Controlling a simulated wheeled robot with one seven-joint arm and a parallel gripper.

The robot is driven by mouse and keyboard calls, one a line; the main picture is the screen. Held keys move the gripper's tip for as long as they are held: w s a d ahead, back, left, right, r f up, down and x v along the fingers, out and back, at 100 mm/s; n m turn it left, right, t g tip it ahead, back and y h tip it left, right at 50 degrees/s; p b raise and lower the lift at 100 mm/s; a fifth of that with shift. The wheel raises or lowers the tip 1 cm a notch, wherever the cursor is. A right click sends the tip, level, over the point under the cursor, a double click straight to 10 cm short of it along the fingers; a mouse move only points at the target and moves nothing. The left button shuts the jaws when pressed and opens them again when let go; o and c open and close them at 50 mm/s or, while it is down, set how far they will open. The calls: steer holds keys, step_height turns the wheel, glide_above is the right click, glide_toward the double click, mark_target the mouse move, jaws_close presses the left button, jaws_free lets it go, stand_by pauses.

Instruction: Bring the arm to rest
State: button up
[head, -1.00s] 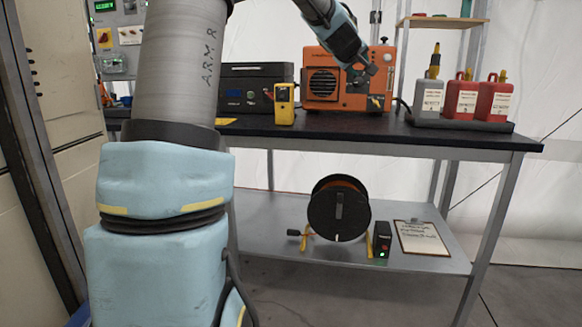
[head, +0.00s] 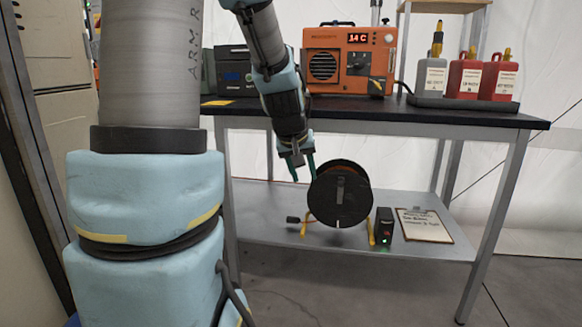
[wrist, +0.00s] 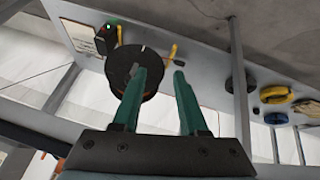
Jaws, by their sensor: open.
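My gripper (head: 304,176) hangs in front of the bench in the head view, pointing down just left of the cable reel on the lower shelf. In the wrist view my gripper (wrist: 160,70) shows two green fingers spread apart with nothing between them. The black cable reel (head: 340,195) lies beyond the fingers; it also shows in the wrist view (wrist: 120,68), partly behind the left finger. I cannot tell how close the fingertips are to the reel.
The dark bench top (head: 420,119) carries an orange heater-like unit (head: 349,60) reading 14 C, a black box (head: 237,75) and several bottles. The lower shelf (head: 270,222) also holds a small black device (head: 384,227) and a clipboard (head: 424,225). Floor in front is clear.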

steer(key=s+a+f+m+g+y+b, duration=0.1)
steer(key=s+a+f+g, duration=0.1)
steer(key=s+a+f, duration=0.5)
steer(key=s+a+f+g+y+b, duration=0.1)
steer(key=s+a+f+g+b, duration=0.3)
steer(key=s, duration=0.6)
step_height(320, 180, up, 33)
steer(key=d+t+p, duration=0.1)
steer(key=p, duration=3.5)
steer(key=shift+w+d+r+t, duration=0.15)
steer(key=shift+w+t, duration=0.25)
